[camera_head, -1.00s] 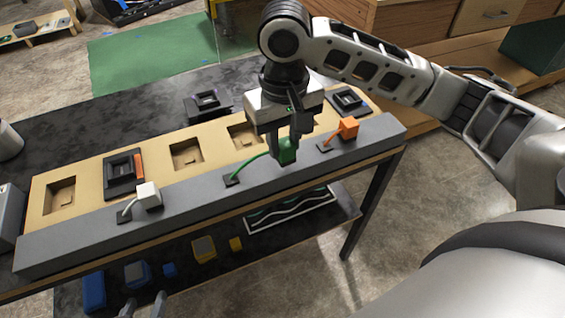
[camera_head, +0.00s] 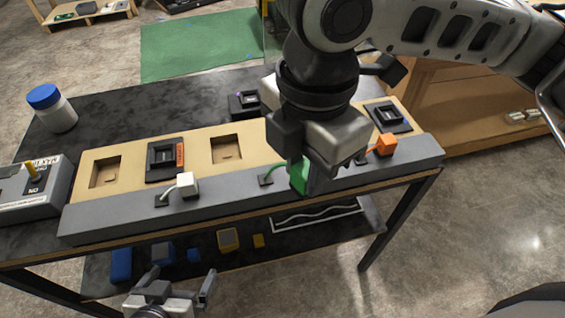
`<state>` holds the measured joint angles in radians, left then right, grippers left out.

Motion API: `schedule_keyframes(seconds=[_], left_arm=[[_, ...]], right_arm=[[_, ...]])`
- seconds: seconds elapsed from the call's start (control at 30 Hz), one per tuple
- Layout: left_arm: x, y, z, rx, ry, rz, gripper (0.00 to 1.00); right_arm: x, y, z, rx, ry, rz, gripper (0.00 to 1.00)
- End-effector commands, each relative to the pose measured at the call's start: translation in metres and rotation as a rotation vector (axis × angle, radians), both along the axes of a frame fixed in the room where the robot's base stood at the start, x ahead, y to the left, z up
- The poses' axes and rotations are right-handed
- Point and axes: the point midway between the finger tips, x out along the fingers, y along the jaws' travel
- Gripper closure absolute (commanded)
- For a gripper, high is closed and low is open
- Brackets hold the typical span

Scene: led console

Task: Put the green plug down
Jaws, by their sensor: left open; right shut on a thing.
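The green plug (camera_head: 299,176) is in my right gripper (camera_head: 312,188), over the grey front ledge (camera_head: 226,196) of the console. The gripper covers part of the plug, and I cannot tell whether the plug touches the ledge. Its green cord runs left to a small dark socket plate (camera_head: 266,180) on the ledge. A white plug (camera_head: 187,185) stands on the ledge to the left. An orange plug (camera_head: 386,144) is on the ledge to the right. My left gripper (camera_head: 183,287) is open and empty, low in front of the table.
The tan board (camera_head: 127,152) behind the ledge has square recesses and dark modules (camera_head: 166,158). A grey box with a yellow lever (camera_head: 34,190) and a blue-capped jar (camera_head: 52,108) stand at the left. Blue and yellow blocks (camera_head: 228,239) lie on the lower shelf.

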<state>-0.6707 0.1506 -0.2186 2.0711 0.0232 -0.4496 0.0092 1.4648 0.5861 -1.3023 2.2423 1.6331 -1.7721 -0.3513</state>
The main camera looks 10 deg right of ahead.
Motion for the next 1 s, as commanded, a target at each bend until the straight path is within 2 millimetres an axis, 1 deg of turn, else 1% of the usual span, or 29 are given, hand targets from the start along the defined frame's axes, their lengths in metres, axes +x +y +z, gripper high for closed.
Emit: schedule_keyframes(seconds=[0.1,0.27,0.3,0.43,0.5,0.6,0.77,0.83,1.0], left_arm=[[0.001,0.000,-0.001,0.000,-0.002,-0.001,0.02],[0.002,0.000,0.001,-0.001,-0.006,-0.002,0.02],[0.002,0.000,0.001,-0.001,-0.007,-0.002,0.02],[0.002,0.000,0.000,-0.003,-0.008,-0.001,0.02],[0.003,-0.001,0.000,-0.004,-0.009,-0.001,0.02],[0.003,-0.001,0.001,-0.006,-0.010,-0.001,0.02],[0.003,-0.001,0.001,-0.007,-0.012,-0.001,0.02],[0.003,-0.001,0.001,-0.007,-0.012,0.000,0.02],[0.004,-0.001,0.000,-0.013,-0.013,0.002,0.02]], right_arm=[[0.029,-0.009,-0.014,-0.001,0.003,-0.014,1.00],[0.067,-0.020,-0.031,-0.003,0.001,-0.015,1.00],[0.075,-0.022,-0.038,-0.003,0.003,-0.014,1.00],[0.093,-0.027,-0.063,-0.001,0.003,-0.011,1.00],[0.101,-0.029,-0.072,-0.002,0.002,-0.009,1.00],[0.107,-0.030,-0.080,-0.001,0.001,-0.008,1.00],[0.113,-0.032,-0.087,0.000,0.000,-0.009,1.00],[0.118,-0.034,-0.094,-0.003,0.001,-0.009,1.00],[0.117,-0.033,-0.120,-0.002,0.002,-0.007,1.00]])
